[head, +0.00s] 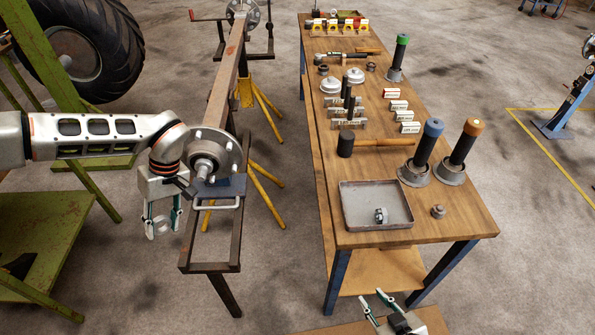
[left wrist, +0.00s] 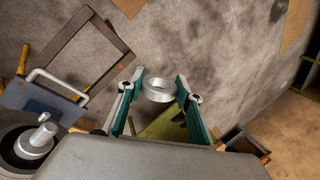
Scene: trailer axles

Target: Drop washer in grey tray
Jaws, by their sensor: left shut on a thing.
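The washer, a silvery ring (left wrist: 159,89), is held between the fingertips of my left gripper (left wrist: 160,84) in the left wrist view. In the head view my left gripper (head: 163,224) points down, shut on the washer, left of the axle end and well away from the bench. The grey tray (head: 351,214) lies on the near end of the wooden bench, far to the right of it. A small dark metal part (head: 381,215) lies in the tray. My right gripper (head: 376,303) shows at the bottom edge with its fingers apart and nothing visible between them.
The axle hub (head: 215,155) and its steel stand (head: 210,255) are between my left gripper and the bench (head: 460,215). A mallet (head: 375,143), blue-topped (head: 431,135) and orange-topped (head: 465,140) tools and a small nut (head: 438,211) are near the tray.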

